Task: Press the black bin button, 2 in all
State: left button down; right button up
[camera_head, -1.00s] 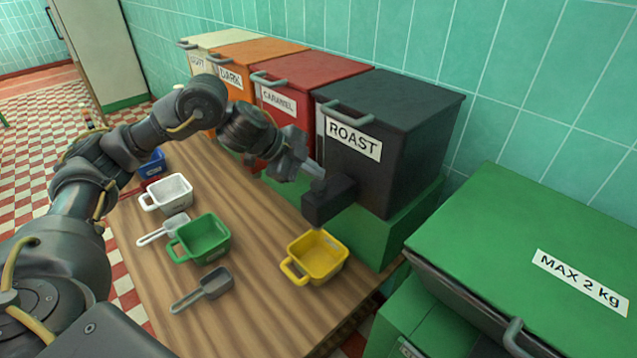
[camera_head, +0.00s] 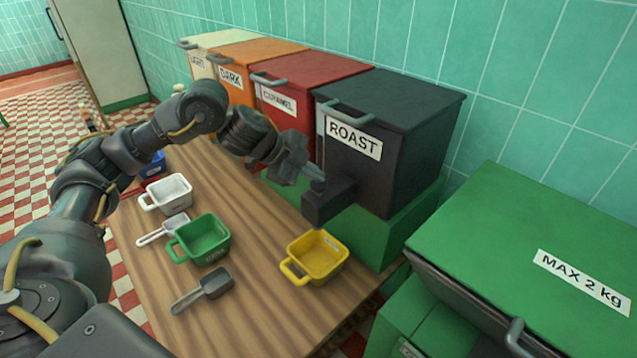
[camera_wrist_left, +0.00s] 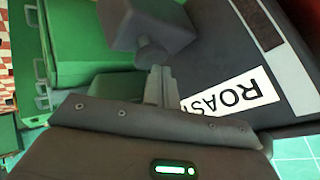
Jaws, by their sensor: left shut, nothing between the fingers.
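The black bin (camera_head: 415,130) labelled ROAST stands on a green base, with a dark block (camera_head: 335,198) jutting from its lower front. My left gripper (camera_head: 314,176) is shut and empty, its fingertips right at the top of this block. In the left wrist view, the shut fingers (camera_wrist_left: 158,84) point at a round dark button (camera_wrist_left: 152,54) on the block (camera_wrist_left: 155,22). The fingertips are at or very near the button; I cannot tell whether they touch or press it. In the head view the gripper mostly hides the button. My right gripper is out of view.
Red (camera_head: 310,85), orange (camera_head: 258,62) and cream bins stand left of the black one. Yellow (camera_head: 318,258), green (camera_head: 205,240) and white (camera_head: 170,192) scoops sit on the wooden counter (camera_head: 255,300). A green-lidded container (camera_head: 530,260) stands at right.

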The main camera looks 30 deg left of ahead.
aim_at(314, 184)
pick_arm(q)
jog(key=shift+f+b, duration=0.4)
jog(key=shift+f, duration=0.3)
dwell(0.4)
dwell(0.3)
jog(key=shift+r+p, duration=1.35)
jog(key=shift+r, duration=0.1)
notch_tip(314, 184, up, 5)
jog(key=p, duration=0.5)
dwell(1.8)
